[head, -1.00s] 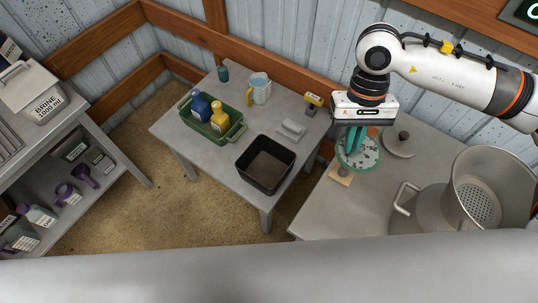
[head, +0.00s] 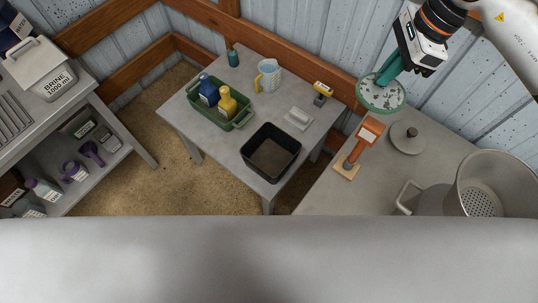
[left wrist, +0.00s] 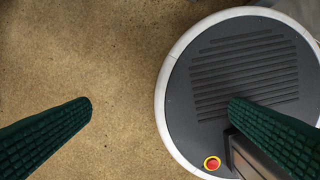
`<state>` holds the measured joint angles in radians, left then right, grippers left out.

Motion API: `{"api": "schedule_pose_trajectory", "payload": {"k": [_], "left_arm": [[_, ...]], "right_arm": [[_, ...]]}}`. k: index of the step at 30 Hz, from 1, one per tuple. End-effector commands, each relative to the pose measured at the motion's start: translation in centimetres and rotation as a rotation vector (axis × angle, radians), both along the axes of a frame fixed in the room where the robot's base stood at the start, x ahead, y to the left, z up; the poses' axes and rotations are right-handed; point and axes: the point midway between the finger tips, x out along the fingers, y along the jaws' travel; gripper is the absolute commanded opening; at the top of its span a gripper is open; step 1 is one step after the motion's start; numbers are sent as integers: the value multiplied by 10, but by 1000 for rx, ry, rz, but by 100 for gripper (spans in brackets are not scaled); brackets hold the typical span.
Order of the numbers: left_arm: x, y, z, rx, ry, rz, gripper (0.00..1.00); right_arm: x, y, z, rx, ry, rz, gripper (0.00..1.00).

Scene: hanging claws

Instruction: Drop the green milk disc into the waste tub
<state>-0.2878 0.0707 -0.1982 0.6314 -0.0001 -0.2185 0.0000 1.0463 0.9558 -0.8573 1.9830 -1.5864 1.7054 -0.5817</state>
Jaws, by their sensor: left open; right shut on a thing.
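The disc is up in the air over the far edge of the right table, clear of an orange stand (head: 366,134). The black waste tub (head: 249,162) stands open on the middle table, to the lower left of the disc, and its visible inside looks empty. My left gripper (left wrist: 162,106) shows only in the left wrist view, open and empty above the floor.
On the middle table are a green crate (head: 205,116) with blue and yellow bottles, a jug (head: 268,78) and a white dish (head: 298,118). A lid (head: 406,138) and a steel pot (head: 488,185) sit on the right table. A shelf with containers stands left.

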Motion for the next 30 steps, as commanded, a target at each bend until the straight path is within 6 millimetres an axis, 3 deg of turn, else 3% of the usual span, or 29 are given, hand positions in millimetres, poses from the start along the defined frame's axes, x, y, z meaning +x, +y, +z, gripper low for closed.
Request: {"api": "schedule_pose_trajectory", "payload": {"k": [10, 20, 26, 30], "left_arm": [[-17, 5, -1, 8, 27, -3, 100], [-18, 8, -2, 11, 28, -5, 100], [-18, 8, -3, 11, 28, -5, 100], [-17, 8, -5, 11, 27, -5, 100]], "right_arm": [[0, 0, 0, -1, 0, 3, 0], [-2, 2, -4, -1, 2, 52, 0], [-17, 10, -26, 1, 5, 375, 0], [-33, 18, -46, 1, 5, 730, 0]]}}
